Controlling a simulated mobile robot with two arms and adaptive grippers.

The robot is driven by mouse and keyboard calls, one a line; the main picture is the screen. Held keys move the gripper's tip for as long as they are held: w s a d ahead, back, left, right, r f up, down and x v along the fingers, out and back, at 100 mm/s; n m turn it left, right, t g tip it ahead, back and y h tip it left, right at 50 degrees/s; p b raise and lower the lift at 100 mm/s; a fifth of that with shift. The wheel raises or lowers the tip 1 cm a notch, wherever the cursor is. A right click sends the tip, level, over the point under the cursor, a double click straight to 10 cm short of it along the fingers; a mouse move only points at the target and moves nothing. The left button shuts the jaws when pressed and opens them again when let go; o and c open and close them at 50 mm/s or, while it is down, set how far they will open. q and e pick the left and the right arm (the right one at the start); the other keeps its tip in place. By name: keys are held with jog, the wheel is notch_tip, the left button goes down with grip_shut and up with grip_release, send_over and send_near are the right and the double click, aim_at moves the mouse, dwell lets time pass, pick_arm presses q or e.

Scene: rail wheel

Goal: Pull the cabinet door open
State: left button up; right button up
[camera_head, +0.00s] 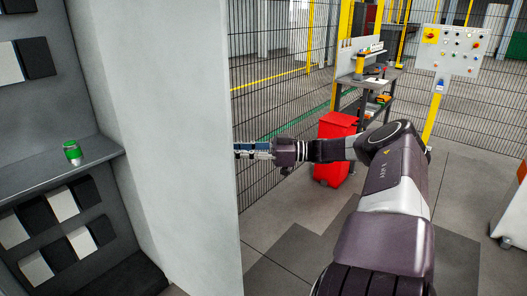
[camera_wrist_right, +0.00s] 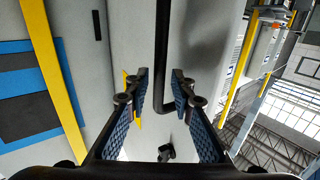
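The cabinet door (camera_head: 165,130) is a tall pale grey panel standing swung out beside the cabinet's dark interior (camera_head: 45,105) in the head view. My right gripper (camera_head: 245,150) is at the door's free edge, its tips partly hidden behind the panel. In the right wrist view, the black bar handle (camera_wrist_right: 161,45) runs between the two fingers of my right gripper (camera_wrist_right: 161,92). The fingers are apart, with visible gaps to the bar. The handle does not show in the head view. My left gripper is not in view.
A green-and-white object (camera_head: 73,153) stands on the cabinet shelf (camera_head: 60,172). To the right are a wire fence (camera_head: 270,90), a red bin (camera_head: 335,130), a workbench (camera_head: 375,75) and a control panel (camera_head: 460,50). The floor between door and fence looks clear.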

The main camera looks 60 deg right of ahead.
jog(key=v, duration=0.9)
jog(key=shift+s, duration=0.15)
dwell(0.4)
jog(key=s+a+f+m+g+h, duration=0.15)
jog(key=f+h, duration=0.25)
jog(key=f, duration=1.6)
jog(key=s+a+f+m+g+h, duration=0.1)
jog(key=s+a+f+m+h, duration=0.2)
jog(key=f, duration=1.7)
jog(key=s+a+f+g+h, duration=0.15)
jog(key=s+a+f, duration=0.35)
jog(key=f, duration=0.5)
jog(key=s+a+f+g+h, duration=0.1)
jog(key=s+a+f+g, duration=0.3)
jog(key=f, duration=0.6)
jog(key=s+a+f+g, duration=0.2)
jog(key=s+a+f, duration=0.2)
jog(key=s+a, duration=0.3)
jog(key=s+a+f+g, duration=0.2)
jog(key=s+a+f, duration=0.3)
jog(key=a, duration=0.7)
jog(key=s+a+f+n+g, duration=0.1)
jog(key=s+a+f, duration=0.3)
jog(key=s+a, duration=0.4)
jog(key=a+g, duration=0.1)
jog(key=a, duration=0.1)
jog(key=shift+s+a+f+g+y, duration=0.3)
jog(key=shift+a+f+g+y, duration=0.05)
jog(key=shift+g, duration=0.05)
